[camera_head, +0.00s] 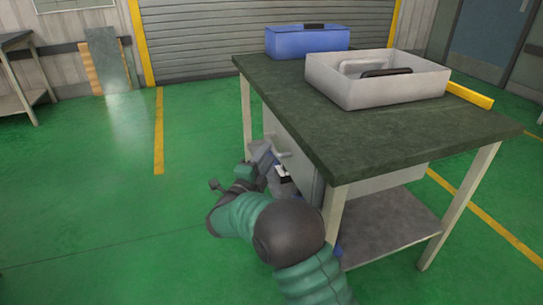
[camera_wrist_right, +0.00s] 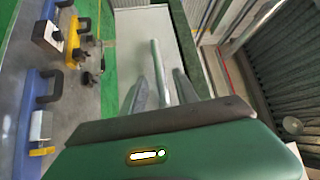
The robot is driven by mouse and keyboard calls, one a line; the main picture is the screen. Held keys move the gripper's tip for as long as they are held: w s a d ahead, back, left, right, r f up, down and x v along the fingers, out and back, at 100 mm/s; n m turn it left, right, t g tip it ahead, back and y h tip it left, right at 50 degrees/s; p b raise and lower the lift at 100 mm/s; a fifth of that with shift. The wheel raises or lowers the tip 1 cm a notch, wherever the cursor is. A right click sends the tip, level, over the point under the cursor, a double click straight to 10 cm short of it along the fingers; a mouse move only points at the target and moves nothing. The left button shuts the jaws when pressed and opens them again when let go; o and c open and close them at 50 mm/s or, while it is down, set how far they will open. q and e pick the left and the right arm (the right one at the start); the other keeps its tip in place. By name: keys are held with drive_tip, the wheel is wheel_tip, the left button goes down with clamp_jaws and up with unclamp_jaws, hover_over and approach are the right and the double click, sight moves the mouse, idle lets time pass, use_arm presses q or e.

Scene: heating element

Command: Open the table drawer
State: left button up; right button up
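The table drawer (camera_head: 280,131) is a pale grey box under the table's dark green top (camera_head: 400,135). Its front faces left in the head view and looks closed. The front panel (camera_wrist_right: 135,30) fills the middle of the right wrist view. A bar handle (camera_wrist_right: 157,68) stands out from it. My right gripper (camera_head: 264,158) is at the drawer front. In the wrist view, the fingers of my right gripper (camera_wrist_right: 161,80) are apart, one on each side of the handle, with gaps visible. In the head view, the gripper partly hides the drawer front. My left gripper is not in view.
A grey open tray (camera_head: 365,92) and a blue box (camera_head: 307,41) stand on the tabletop. A lower shelf (camera_head: 385,225) lies under the drawer. The wrist view shows a blue case (camera_wrist_right: 42,70) and a yellow tool (camera_wrist_right: 72,42) at left. Green floor left of the table is clear.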

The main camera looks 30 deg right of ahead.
sight(273, 149)
drive_tip(key=b+x, duration=0.1)
drive_tip(key=x, duration=0.3)
drive_tip(key=shift+d, duration=0.15)
clamp_jaws()
drive_tip(key=shift+f, duration=0.2)
idle(1.0)
